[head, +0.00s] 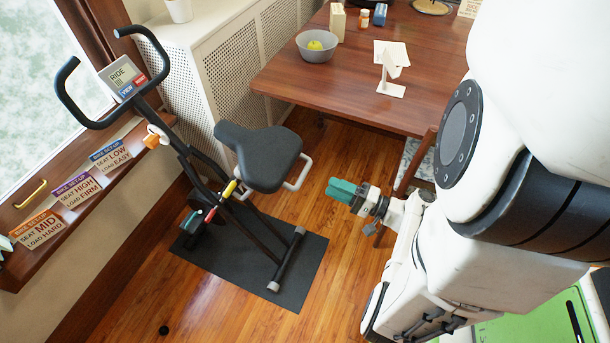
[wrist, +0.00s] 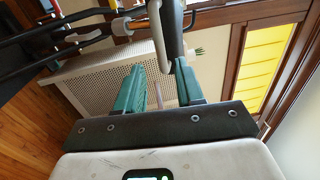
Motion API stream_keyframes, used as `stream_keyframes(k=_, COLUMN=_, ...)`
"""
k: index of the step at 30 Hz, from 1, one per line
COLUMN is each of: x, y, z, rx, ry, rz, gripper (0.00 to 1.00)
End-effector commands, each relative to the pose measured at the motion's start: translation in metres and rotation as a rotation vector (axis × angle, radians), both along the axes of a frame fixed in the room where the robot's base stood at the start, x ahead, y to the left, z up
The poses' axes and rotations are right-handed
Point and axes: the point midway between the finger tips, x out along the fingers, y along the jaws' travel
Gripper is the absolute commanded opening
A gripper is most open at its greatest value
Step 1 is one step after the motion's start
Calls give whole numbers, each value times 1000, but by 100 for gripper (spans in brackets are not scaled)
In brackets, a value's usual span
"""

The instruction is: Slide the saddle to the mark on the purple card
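The dark saddle (head: 268,158) sits on the exercise bike, with a pale loop handle (head: 302,174) at its rear right. The purple card (head: 76,190) on the window ledge reads "SEAT HIGH, LOAD FIRM". A yellow-tipped lever (head: 229,189) and a red-tipped one (head: 210,214) show below the saddle. The saddle's height marks are too small to read. My gripper (head: 341,190), with teal fingers, is right of the saddle and apart from it. In the wrist view my gripper (wrist: 163,88) has its fingers apart and nothing between them; a dark shape, seemingly the saddle (wrist: 172,30), lies beyond.
An orange card (head: 40,229) and a blue card (head: 110,155) flank the purple one. The bike stands on a dark mat (head: 300,262). A wooden table (head: 330,84) with a grey bowl (head: 317,50) is behind my gripper. Floor between gripper and bike is clear.

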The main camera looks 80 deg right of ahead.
Motion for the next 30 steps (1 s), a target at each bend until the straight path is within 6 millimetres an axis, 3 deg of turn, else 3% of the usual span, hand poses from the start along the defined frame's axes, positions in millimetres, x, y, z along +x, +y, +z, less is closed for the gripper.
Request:
stream_keyframes(k=15, x=82, y=-19, z=11, rx=0, ry=3, rz=6, gripper=37)
stream_keyframes(k=21, x=96, y=-22, z=12, rx=0, ry=4, rz=4, gripper=37)
stream_keyframes(k=30, x=98, y=-23, z=11, rx=0, ry=4, rz=4, gripper=37)
